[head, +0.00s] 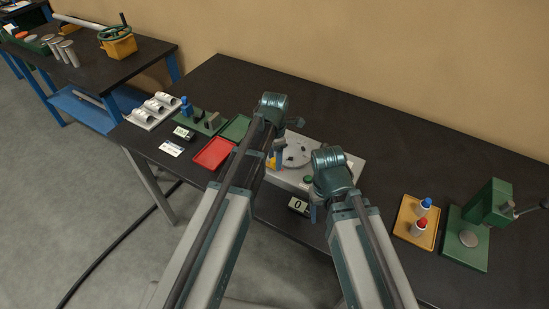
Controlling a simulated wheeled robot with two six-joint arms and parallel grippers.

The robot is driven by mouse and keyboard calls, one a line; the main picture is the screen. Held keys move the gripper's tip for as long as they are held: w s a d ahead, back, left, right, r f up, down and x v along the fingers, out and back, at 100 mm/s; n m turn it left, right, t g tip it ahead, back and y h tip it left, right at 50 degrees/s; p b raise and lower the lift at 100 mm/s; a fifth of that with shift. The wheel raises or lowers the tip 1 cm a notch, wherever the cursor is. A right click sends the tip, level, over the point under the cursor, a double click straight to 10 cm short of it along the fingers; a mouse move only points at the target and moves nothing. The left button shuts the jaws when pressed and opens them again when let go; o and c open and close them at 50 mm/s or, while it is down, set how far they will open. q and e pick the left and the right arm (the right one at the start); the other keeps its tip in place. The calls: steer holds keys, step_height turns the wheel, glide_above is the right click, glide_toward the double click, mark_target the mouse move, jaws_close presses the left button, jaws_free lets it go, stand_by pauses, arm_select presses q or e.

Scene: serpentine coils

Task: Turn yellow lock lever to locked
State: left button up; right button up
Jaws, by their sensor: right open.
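A light grey fixture (285,175) with a round grey disc (298,154) on top stands on the dark table, partly hidden by my arms. A small yellow part (270,163), perhaps the lock lever, shows at its left side beside my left arm; its position is too small to tell. My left gripper (294,123) is above the back left of the fixture; its fingers are mostly hidden. My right gripper (314,212) is open and empty near the fixture's front right, by a green button (308,180).
A small display reading 0 (298,205) sits in front of the fixture. A red tray (212,153) and green tray (236,128) lie to the left. An orange tray (406,231) with two bottles and a green press (490,205) stand right. The back right table is clear.

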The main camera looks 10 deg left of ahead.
mark_target(274, 159)
arm_select(q)
steer(key=shift+r, duration=0.15)
step_height(274, 159, up, 14)
steer(key=p, duration=1.3)
steer(key=shift+f+p, duration=0.25)
steer(key=shift+p, duration=0.15)
steer(key=shift+s+f, duration=0.1)
steer(key=s+d+f+m+b, duration=0.1)
steer(key=s+f+m+b, duration=0.2)
steer(key=s+m, duration=0.3)
steer(key=s+d+f+m+b, duration=0.2)
steer(key=s+f+m+b, duration=0.2)
steer(key=m, duration=0.9)
steer(key=s+d+f+m+y+b, duration=0.1)
steer(key=s+d+f+m+b, duration=0.1)
steer(key=s+m, duration=0.6)
steer(key=shift+d+f+m+b, duration=0.2)
steer(key=shift+f+m+b, duration=0.7)
steer(key=shift+b, duration=0.1)
